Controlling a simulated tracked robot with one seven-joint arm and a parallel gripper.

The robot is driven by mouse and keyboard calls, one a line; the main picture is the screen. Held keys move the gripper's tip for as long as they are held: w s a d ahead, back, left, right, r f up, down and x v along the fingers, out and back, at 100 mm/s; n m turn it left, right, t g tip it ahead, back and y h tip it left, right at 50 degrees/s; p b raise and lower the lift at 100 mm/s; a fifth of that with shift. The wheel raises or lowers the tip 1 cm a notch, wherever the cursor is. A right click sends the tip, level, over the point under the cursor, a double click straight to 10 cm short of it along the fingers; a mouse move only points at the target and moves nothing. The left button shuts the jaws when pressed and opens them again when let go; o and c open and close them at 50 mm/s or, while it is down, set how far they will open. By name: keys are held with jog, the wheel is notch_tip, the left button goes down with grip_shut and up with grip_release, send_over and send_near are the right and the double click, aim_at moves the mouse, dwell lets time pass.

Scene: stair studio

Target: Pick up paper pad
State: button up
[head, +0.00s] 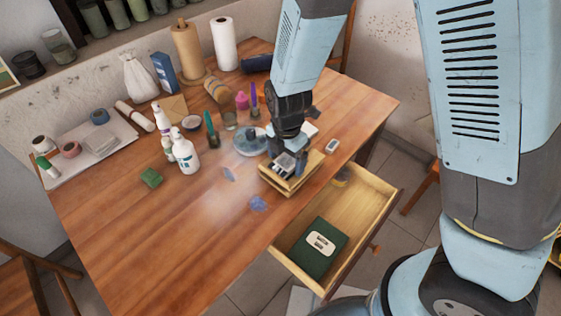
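I cannot tell for certain which thing is the paper pad. A small pale stack (101,144) lies on a white sheet or board at the left end of the table. A small white flat thing (309,130) lies just behind and right of my gripper, partly hidden by it. A dark green book-like item with a white label (334,259) lies in the open drawer. My gripper (289,168) points down over a small wooden box (291,188) near the table's front edge. Its fingers are too small and covered to show whether they are open or hold anything.
The wooden table (150,230) is bare at the front left. Bottles (185,153), tape rolls (70,150), a green block (151,177) and paper rolls (223,43) stand toward the back and left. The drawer (348,215) is pulled out below the front edge.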

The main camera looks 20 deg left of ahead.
jog(key=c, duration=1.1)
jog(key=shift+c, duration=0.2)
jog(key=shift+r, duration=0.15)
